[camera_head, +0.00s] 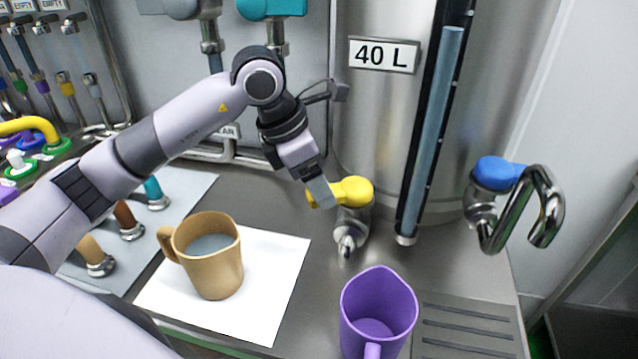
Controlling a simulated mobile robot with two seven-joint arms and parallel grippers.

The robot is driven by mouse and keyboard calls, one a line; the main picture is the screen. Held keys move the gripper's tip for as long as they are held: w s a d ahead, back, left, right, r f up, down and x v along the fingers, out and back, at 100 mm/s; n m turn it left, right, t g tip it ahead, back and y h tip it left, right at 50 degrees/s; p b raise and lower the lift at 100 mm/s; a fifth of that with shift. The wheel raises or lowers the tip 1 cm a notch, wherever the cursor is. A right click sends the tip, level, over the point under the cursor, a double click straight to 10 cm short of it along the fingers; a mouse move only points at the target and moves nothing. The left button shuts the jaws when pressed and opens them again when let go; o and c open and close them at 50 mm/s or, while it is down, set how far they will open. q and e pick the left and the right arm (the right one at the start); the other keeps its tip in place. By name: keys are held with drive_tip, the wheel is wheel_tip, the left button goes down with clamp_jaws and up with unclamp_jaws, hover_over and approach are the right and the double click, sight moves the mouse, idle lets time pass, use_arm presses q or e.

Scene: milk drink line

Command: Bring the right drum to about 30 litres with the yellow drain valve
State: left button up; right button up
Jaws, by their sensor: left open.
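The right drum (382,130) is a large steel cylinder at the back with a "40 L" plate (384,55). A sight tube (434,130) runs down its front, with a blue-grey column reaching close above the plate's height. The yellow drain valve (354,191) sits low on the drum, its handle pointing left above a steel spout (347,240). My left gripper (320,193) is open at the left end of the yellow handle, close to it or touching; I cannot tell which. My right gripper is not in view.
A tan mug (215,268) with greyish liquid stands on a white sheet (265,305). An empty-looking purple mug (379,310) stands at the front, beside a drain grate (465,325). A blue-handled tap (500,173) with a curved pipe is at right.

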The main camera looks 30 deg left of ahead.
use_arm(q)
drive_tip(key=v, duration=0.6)
idle(7.4)
